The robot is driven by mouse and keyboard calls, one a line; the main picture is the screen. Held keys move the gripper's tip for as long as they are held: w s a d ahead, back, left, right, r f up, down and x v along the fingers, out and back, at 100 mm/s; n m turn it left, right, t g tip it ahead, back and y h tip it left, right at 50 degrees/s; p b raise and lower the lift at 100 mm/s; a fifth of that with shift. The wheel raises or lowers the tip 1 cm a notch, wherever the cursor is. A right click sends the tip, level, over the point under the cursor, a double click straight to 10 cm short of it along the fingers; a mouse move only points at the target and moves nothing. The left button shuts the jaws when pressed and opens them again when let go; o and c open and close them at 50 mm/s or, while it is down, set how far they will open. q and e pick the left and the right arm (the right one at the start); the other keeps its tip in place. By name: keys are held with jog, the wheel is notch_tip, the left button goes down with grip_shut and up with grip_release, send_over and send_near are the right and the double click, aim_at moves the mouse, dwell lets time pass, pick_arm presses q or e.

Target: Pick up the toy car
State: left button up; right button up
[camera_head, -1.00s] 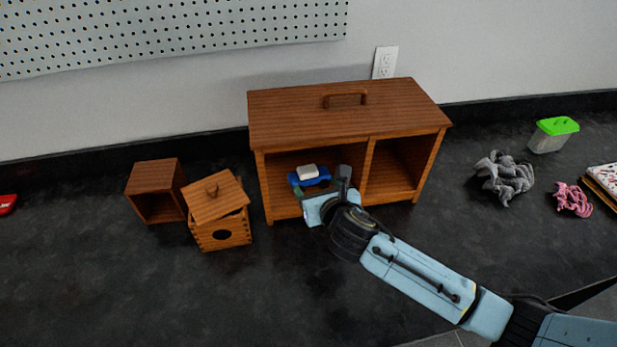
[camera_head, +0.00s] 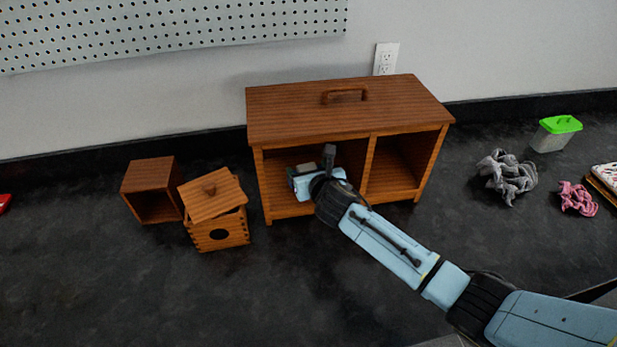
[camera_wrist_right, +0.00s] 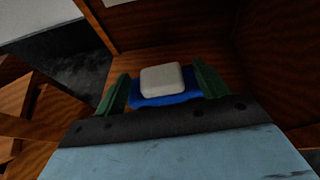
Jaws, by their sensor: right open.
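A blue object with a pale, rounded white top, which looks like the toy car (camera_wrist_right: 162,81), is inside the left compartment of the wooden cabinet (camera_head: 340,108). In the right wrist view it sits between the green fingers of my right gripper (camera_wrist_right: 161,78). The fingers are open, one on each side of it; I cannot tell whether either touches it. In the head view my right gripper (camera_head: 299,172) reaches into the left compartment and largely hides the car. My left gripper is not in view.
The cabinet's right compartment (camera_head: 398,170) looks empty. Two small wooden boxes stand to the left, an open one (camera_head: 152,175) and a lidded one (camera_head: 217,230). Grey cloth (camera_head: 507,176), pink cloth (camera_head: 577,198) and a green-lidded container (camera_head: 556,134) lie right. The front counter is clear.

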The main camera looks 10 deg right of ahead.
jog(key=c, duration=1.1)
jog(key=shift+s+r, duration=0.1)
jog(key=shift+r, duration=0.05)
